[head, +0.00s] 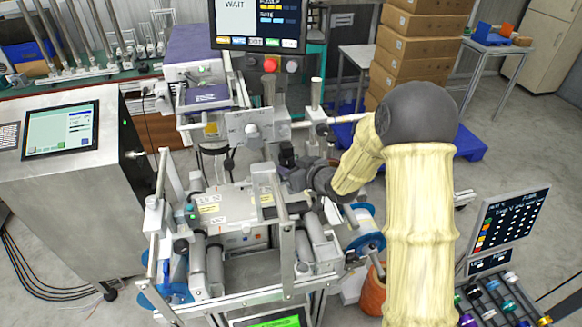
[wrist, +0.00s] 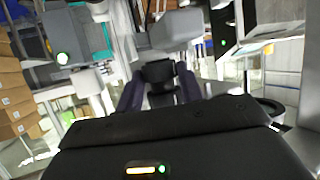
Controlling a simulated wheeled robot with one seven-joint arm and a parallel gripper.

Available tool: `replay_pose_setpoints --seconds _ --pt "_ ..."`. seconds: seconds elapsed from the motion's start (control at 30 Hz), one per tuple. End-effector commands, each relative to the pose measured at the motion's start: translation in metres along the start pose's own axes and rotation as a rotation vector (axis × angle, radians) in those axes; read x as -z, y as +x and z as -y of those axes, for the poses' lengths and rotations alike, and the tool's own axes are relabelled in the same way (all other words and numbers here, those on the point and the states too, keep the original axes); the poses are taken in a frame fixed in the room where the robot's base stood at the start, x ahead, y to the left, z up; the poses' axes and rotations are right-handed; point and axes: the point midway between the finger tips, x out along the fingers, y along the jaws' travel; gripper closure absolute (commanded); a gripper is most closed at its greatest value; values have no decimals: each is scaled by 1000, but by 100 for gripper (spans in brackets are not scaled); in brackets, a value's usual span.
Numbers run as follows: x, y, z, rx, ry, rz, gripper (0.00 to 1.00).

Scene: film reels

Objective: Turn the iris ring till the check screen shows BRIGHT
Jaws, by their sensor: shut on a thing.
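My gripper (head: 288,160) reaches in from the right at the middle of the machine, below the metal block on its cross bar. In the wrist view its two dark fingers (wrist: 158,92) are shut on a black part between them, which looks like the iris ring (wrist: 158,72). In the head view the ring is mostly hidden by the gripper, and its marks cannot be read. A monitor (head: 258,22) at the top shows the word WAIT. A green-lit screen (head: 272,320) at the bottom edge is cut off. I cannot tell which is the check screen.
Metal posts and rollers (head: 215,262) stand close around my gripper. A red button (head: 270,65) sits under the monitor. A cabinet with a touch panel (head: 60,130) stands at the left. Stacked cartons (head: 415,50) are behind. A tilted panel (head: 508,225) is at the right.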

Motion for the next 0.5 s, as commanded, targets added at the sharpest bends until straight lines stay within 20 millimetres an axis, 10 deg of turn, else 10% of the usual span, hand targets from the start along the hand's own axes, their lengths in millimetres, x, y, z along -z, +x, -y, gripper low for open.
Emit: replay_pose_setpoints --seconds 0.1,0.13,0.23,0.5 --pt "-1 -1 0 -1 1 2 85" --pt "-1 -1 0 -1 1 2 61" --pt "-1 -1 0 -2 1 2 41" --pt "0 -1 -1 -2 1 1 41"
